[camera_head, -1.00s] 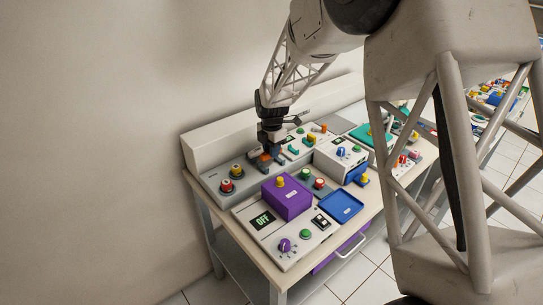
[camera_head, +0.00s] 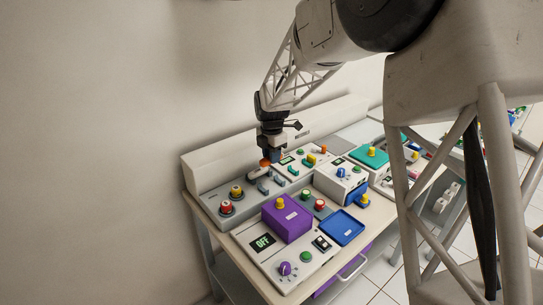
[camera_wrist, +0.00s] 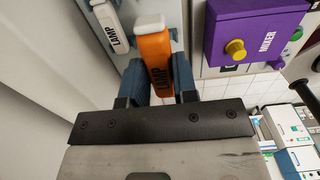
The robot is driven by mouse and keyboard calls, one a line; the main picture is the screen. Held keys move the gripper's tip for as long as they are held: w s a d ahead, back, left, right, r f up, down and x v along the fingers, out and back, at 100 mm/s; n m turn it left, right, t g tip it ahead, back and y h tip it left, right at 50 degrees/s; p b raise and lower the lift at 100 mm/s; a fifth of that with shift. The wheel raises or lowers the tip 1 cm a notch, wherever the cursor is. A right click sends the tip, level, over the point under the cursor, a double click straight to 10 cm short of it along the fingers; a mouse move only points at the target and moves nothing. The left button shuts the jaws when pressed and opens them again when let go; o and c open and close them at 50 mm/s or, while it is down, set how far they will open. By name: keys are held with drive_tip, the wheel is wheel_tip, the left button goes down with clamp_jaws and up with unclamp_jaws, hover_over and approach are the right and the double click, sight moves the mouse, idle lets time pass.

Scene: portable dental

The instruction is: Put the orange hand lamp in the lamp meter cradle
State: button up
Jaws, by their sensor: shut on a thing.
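The orange hand lamp (camera_wrist: 153,52), labelled LAMP, is between the two blue fingers of my gripper (camera_wrist: 160,85) in the wrist view. In the head view, my gripper (camera_head: 271,156) is shut on the lamp, and a bit of its orange body (camera_head: 265,162) shows above the grey back panel. Empty blue brackets (camera_head: 279,181) stand below it. Just right of my gripper is a small white unit with a dark display (camera_head: 287,160) and teal brackets (camera_head: 293,170). These may be the lamp meter cradle; I cannot read a label.
A white lamp (camera_wrist: 107,22) lies left of the orange one. The purple mixer box (camera_head: 287,219) with a yellow knob stands in front. Red and yellow knobs (camera_head: 227,207) are at the panel's left end. A blue tray (camera_head: 341,228) and a white box (camera_head: 341,182) stand to the right.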

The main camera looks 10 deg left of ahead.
drive_tip(key=w+d+f, duration=0.1)
drive_tip(key=w+d, duration=0.9)
drive_tip(key=shift+w+f, duration=0.15)
drive_tip(key=shift+w, duration=0.05)
drive_tip(key=shift+f, duration=0.25)
idle(0.3)
drive_tip(key=shift+f, duration=3.3)
drive_tip(key=shift+f, duration=0.15)
drive_tip(key=o, duration=1)
